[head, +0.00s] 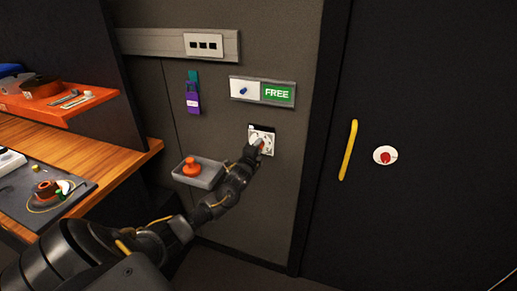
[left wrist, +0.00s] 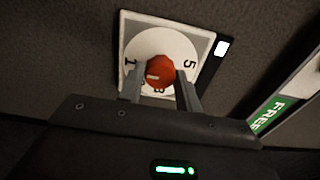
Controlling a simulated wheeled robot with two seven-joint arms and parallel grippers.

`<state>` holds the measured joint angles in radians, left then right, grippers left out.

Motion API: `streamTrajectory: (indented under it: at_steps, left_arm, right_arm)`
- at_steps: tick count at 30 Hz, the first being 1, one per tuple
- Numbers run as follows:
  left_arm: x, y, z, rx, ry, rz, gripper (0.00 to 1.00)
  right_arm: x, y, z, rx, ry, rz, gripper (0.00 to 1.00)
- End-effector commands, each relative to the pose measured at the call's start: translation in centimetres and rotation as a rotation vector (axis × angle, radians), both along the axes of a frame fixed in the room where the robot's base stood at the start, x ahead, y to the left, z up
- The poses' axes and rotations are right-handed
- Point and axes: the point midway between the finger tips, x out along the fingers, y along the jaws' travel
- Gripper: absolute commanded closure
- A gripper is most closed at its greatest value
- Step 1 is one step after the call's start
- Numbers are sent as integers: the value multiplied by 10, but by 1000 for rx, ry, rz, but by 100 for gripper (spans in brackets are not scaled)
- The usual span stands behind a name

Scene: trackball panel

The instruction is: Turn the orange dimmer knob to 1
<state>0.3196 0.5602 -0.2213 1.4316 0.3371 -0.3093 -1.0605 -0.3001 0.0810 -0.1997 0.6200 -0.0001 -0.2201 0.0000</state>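The orange dimmer knob (left wrist: 160,70) sits at the middle of a white round dial on a square wall plate (left wrist: 205,42). In the left wrist view a 1 shows left of the knob and a 5 right of it; the numbers below are partly hidden. A pale mark on the knob lies toward its lower left. My left gripper (left wrist: 161,82) has one finger on each side of the knob, with no clear gap. In the head view my left gripper (head: 257,148) is at the dimmer plate (head: 267,133) and covers part of it. My right gripper is not in view.
A FREE sign panel (head: 263,91) is above the dimmer. A grey tray (head: 209,174) with an orange trackball-like knob (head: 191,167) juts out at lower left. A purple tag (head: 193,102) hangs at upper left. A dark door with a yellow handle (head: 349,150) is right; a wooden desk (head: 95,150) is left.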

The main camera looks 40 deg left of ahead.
Motion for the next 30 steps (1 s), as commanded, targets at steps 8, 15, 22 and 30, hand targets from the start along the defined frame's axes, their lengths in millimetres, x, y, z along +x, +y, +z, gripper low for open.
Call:
streamTrajectory:
  at_steps: [8, 15, 22, 30]
  left_arm:
    - [0, 0, 0, -1, 0, 0, 46]
    - [-6, -1, -2, 0, 1, 0, 46]
    - [-41, -15, -4, -1, 2, -3, 46]
    - [-86, -30, -2, -1, 0, -1, 46]
  right_arm:
    - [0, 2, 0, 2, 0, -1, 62]
    - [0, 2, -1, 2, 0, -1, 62]
    - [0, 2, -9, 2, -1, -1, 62]
    - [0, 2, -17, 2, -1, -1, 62]
